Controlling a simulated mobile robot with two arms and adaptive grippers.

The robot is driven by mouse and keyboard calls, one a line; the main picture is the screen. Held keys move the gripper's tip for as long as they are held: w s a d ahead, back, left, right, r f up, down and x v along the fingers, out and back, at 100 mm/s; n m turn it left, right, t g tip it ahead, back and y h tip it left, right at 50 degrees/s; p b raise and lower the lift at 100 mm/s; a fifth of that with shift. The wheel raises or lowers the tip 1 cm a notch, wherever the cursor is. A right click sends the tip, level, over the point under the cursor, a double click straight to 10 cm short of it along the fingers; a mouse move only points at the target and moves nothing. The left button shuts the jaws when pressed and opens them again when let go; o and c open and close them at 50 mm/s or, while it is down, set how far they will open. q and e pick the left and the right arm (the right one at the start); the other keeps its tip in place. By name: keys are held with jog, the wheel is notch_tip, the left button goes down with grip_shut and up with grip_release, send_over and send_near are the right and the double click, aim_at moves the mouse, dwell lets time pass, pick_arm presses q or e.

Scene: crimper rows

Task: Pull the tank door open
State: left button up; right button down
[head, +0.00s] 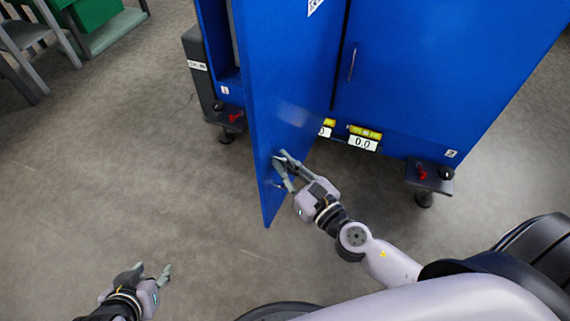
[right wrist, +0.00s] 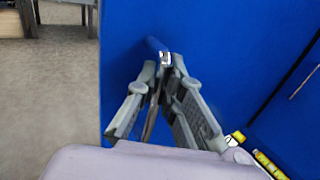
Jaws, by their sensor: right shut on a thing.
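The blue tank door (head: 285,80) stands swung out from the blue cabinet, partly open, its free lower corner toward me. My right gripper (head: 281,160) is at the door's outer face near its free edge, shut on the door handle. In the right wrist view the handle (right wrist: 156,47) sticks out from the blue face, its end between the fingertips (right wrist: 165,62); the fingers cover part of it. My left gripper (head: 151,270) is at the lower left over the floor, away from the door, its fingers apart and empty.
A second blue door (head: 430,70) with its own handle (head: 352,64) is shut on the right. Yellow-and-white displays (head: 363,141) sit below it. Black feet with red levers (head: 421,171) stick out low. Grey floor (head: 120,170) at left is clear; green furniture (head: 98,14) stands far off.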

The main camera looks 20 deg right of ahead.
jog(key=shift+a+r, duration=0.2)
jog(key=c, duration=1.8)
grip_release()
jog(key=shift+s, duration=0.1)
jog(key=shift+o, duration=0.6)
jog(key=shift+f, duration=0.1)
jog(key=shift+d, duration=0.1)
jog(key=v, duration=1.2)
jog(key=shift+d, duration=0.1)
